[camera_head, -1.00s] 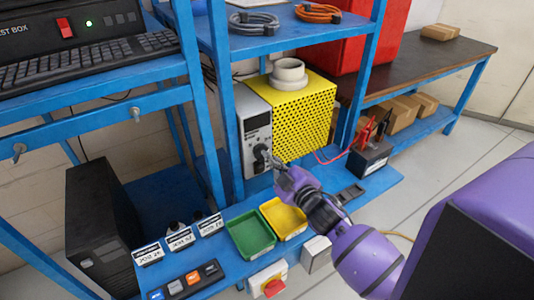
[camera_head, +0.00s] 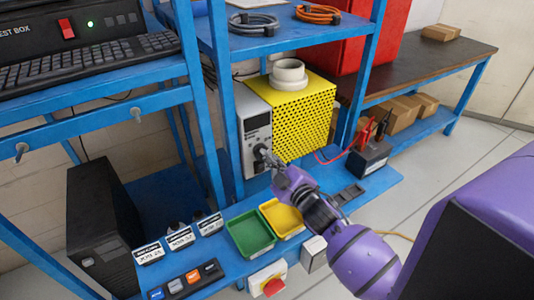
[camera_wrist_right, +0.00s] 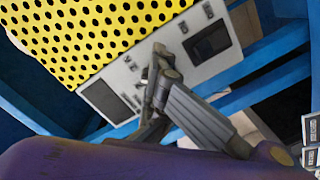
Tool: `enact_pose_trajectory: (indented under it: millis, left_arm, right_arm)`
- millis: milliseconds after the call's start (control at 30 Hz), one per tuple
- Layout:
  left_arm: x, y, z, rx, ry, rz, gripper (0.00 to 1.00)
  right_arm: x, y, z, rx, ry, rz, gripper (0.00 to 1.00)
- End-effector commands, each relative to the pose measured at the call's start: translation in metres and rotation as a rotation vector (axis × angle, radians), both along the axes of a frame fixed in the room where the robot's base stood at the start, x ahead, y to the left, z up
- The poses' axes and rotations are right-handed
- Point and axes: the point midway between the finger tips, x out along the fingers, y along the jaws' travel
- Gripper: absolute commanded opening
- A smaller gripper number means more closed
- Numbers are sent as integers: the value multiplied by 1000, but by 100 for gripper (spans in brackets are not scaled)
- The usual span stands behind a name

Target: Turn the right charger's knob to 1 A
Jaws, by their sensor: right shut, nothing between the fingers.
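The charger (camera_head: 257,122) is a grey-fronted box on the blue lower shelf, beside a yellow perforated box. In the wrist view its grey face (camera_wrist_right: 123,72) shows dark display windows, small markings and switches. My right gripper (camera_head: 262,153) is at the lower part of this face, its fingers shut with nothing between them. In the wrist view the fingers (camera_wrist_right: 157,75) cover the middle of the face. The knob is hidden or cannot be told from the dark fingertips, so its setting and any contact are unclear. My left gripper is out of view.
The yellow perforated box (camera_head: 303,115) stands close beside the charger. Green (camera_head: 250,233) and yellow (camera_head: 284,218) trays lie on the shelf below my wrist. A black battery (camera_head: 369,159) with red leads is to the right. A blue post (camera_head: 222,100) stands left.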

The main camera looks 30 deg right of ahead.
Motion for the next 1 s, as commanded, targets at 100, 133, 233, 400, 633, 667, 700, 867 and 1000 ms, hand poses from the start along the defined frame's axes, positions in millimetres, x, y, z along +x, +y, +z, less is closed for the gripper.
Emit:
enact_pose_trajectory:
  millis: [100,133,233,400,633,667,700,867,1000]
  left_arm:
    - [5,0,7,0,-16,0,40]
    - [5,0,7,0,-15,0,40]
    - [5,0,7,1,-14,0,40]
    - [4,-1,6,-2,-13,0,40]
    - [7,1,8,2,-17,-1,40]
    - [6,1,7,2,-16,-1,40]
    - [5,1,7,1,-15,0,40]
    - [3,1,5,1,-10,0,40]
    - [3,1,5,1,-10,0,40]
  right_arm:
    - [13,16,46,7,-89,34,0]
    - [13,16,46,7,-89,34,0]
    - [12,18,44,9,-86,36,0]
    - [12,17,41,10,-79,38,0]
    - [11,9,34,9,-66,34,0]
    - [11,8,34,9,-63,33,0]
    - [10,7,32,9,-62,32,0]
    - [-4,5,29,7,-56,30,0]
    - [-18,4,29,6,-56,29,0]
